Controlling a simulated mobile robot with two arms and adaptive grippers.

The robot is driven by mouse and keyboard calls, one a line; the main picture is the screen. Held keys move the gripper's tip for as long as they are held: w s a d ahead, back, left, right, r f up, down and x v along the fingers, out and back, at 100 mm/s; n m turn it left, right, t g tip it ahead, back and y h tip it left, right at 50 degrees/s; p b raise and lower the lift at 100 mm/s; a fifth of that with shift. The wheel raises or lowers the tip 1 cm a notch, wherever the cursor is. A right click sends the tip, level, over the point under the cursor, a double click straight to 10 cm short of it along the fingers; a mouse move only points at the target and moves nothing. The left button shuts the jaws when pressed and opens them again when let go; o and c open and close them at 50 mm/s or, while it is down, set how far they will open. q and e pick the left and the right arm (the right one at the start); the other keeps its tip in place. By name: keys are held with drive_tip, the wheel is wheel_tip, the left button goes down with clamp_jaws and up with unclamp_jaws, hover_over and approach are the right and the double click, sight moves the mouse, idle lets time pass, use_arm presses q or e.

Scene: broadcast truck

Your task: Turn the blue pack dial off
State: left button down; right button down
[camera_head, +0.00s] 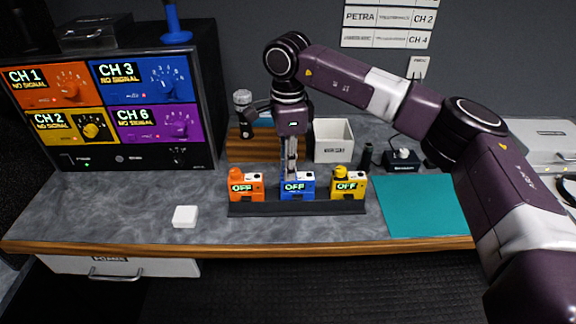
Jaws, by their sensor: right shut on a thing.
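The blue pack (297,190) stands in the middle of a dark rack (297,209), between an orange pack (246,189) and a yellow pack (348,187). The display on each of the three packs reads OFF. My right gripper (291,176) points straight down onto the top of the blue pack, and its fingers are shut on the blue pack dial. The fingers hide the dial. My left gripper is not in view.
A receiver unit (110,115) with several coloured channel panels stands at the left. A white block (185,216) lies in front of it. A white bin (333,141) stands behind the packs. A teal mat (425,206) lies at the right. The front counter is mostly clear.

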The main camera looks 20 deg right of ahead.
idle(0.4)
drive_tip(key=c, duration=1.7)
unclamp_jaws()
drive_tip(key=shift+c, duration=0.2)
wheel_tip(320, 180, up, 12)
